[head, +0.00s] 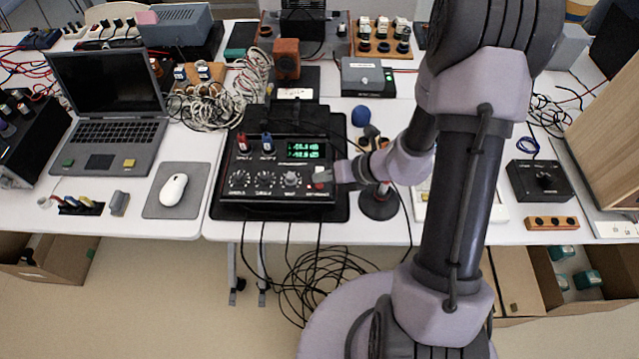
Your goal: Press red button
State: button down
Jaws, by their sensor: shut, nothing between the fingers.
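A black test device (262,190) with a green lit display (304,151) and a row of knobs sits on a dark mat on the white table. My gripper (332,176) is shut and empty. It reaches in from the right, with its tips at the right end of the device's front panel. A small red spot (319,185), likely the red button, shows right by the fingertips and is partly covered. I cannot tell whether the tips touch it. A red terminal (242,142) and a blue terminal (266,142) stand at the device's upper left.
A laptop (110,135) and a white mouse (174,188) on a grey pad lie to the left. A round dark stand (379,203) is close to the right of the device, near my wrist. A black box (540,182) sits further right. Cables hang below the table's front edge.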

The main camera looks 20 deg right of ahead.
aim_at(323, 187)
dwell(0.4)
jog(key=shift+f+b, duration=0.45)
jog(key=shift+f+b, duration=0.4)
jog(key=shift+f, duration=0.1)
dwell(0.4)
jog(key=shift+r, duration=0.15)
jog(key=shift+r+p, duration=0.85)
notch_tip(323, 187, up, 6)
jog(key=p, duration=0.5)
